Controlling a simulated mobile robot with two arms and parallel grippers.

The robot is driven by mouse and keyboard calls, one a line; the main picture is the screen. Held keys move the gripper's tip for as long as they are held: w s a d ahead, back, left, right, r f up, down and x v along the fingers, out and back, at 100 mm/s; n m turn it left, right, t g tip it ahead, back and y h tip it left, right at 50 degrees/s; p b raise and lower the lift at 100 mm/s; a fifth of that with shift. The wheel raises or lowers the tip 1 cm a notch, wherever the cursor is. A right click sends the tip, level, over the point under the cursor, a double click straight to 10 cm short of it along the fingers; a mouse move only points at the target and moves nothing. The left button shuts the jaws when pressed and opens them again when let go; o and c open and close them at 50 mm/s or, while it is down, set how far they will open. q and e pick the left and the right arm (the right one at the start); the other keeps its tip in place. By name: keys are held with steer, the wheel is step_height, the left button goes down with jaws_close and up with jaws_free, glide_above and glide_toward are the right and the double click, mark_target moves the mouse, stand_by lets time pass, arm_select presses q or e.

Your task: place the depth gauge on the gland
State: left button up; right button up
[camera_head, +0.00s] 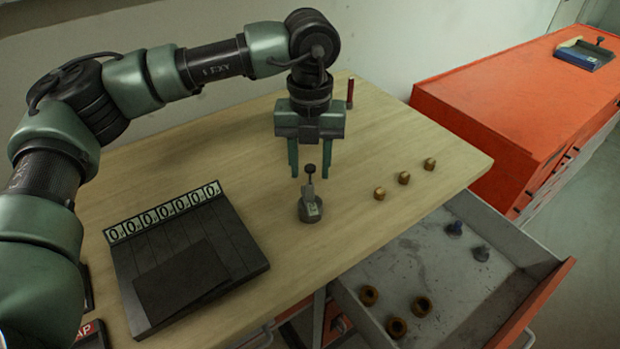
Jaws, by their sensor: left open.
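My left gripper (310,174) is open and points down over the wooden table (400,135). A small grey device (311,211) with a round base, a pale label and a dark knob on top stands upright below it. The knob shows between the two fingertips, with a gap on each side. I cannot tell for sure whether this device is the depth gauge or the part with the gland. My right gripper is not in view.
A black panel (245,235) with a row of zero digits lies left of the device. Several small brass pieces (403,178) stand on the table at right. An open drawer (440,270) holds brass rings (421,306) and dark blue-grey parts (481,253). An orange cabinet (530,90) stands at right.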

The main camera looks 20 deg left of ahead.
arm_select(q)
step_height(320, 180, up, 8)
steer(key=shift+r+b, duration=0.25)
steer(key=shift+b, duration=0.6)
steer(key=shift+s+d+f, duration=0.1)
